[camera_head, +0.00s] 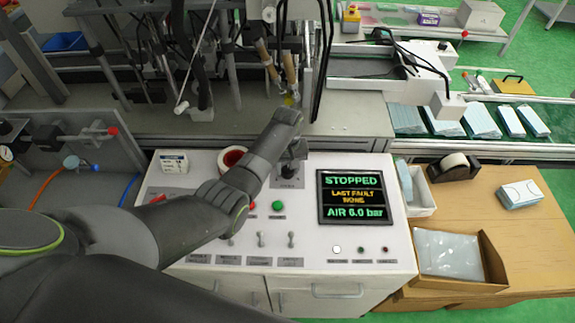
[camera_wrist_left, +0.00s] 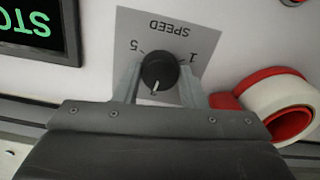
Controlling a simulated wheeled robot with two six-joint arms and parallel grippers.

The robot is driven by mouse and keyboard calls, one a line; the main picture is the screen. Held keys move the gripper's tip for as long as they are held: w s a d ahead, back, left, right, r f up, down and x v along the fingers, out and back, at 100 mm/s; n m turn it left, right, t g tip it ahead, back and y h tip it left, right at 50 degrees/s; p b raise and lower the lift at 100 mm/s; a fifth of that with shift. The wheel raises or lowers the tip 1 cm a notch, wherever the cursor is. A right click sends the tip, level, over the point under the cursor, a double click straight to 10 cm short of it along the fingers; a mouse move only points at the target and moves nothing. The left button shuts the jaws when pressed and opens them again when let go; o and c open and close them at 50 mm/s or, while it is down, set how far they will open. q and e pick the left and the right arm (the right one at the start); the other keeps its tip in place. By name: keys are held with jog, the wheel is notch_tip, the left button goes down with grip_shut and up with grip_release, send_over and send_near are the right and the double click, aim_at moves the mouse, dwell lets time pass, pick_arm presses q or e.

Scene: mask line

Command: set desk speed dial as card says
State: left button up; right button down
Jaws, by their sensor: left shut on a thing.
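The black round speed dial (camera_wrist_left: 160,69) sits on a grey plate (camera_wrist_left: 178,30) marked SPEED, with 1 and 5, upside down in the left wrist view. Its white pointer line points down in that picture, slightly left, towards my gripper body. My left gripper (camera_wrist_left: 158,78) is shut on the dial, one finger on each side. In the head view the left gripper (camera_head: 290,158) reaches down over the desk, largely hiding the dial. A small white card (camera_head: 173,162) with print too small to read lies at the desk's back left. My right gripper is not in view.
The desk screen (camera_head: 353,197) reads STOPPED, last fault none, air 6.0 bar. A red-and-white tape roll (camera_wrist_left: 278,105) lies beside the dial. A green button (camera_head: 278,206) and several toggle switches (camera_head: 262,239) are nearby. A tape dispenser (camera_head: 455,166) stands right.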

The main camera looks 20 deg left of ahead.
pick_arm(q)
jog(key=m, duration=0.1)
jog(key=m+p, duration=0.1)
jog(key=shift+r+m, duration=0.2)
jog(key=shift+m, duration=0.1)
jog(key=m+p, duration=0.1)
jog(key=m, duration=0.1)
jog(key=shift+m+p, duration=0.35)
jog(key=shift+m, duration=0.05)
jog(key=m+p, duration=0.1)
jog(key=m, duration=0.3)
jog(key=shift+f+m, duration=0.1)
jog(key=shift+m, duration=0.3)
jog(key=shift+w, duration=0.1)
jog(key=o, duration=1)
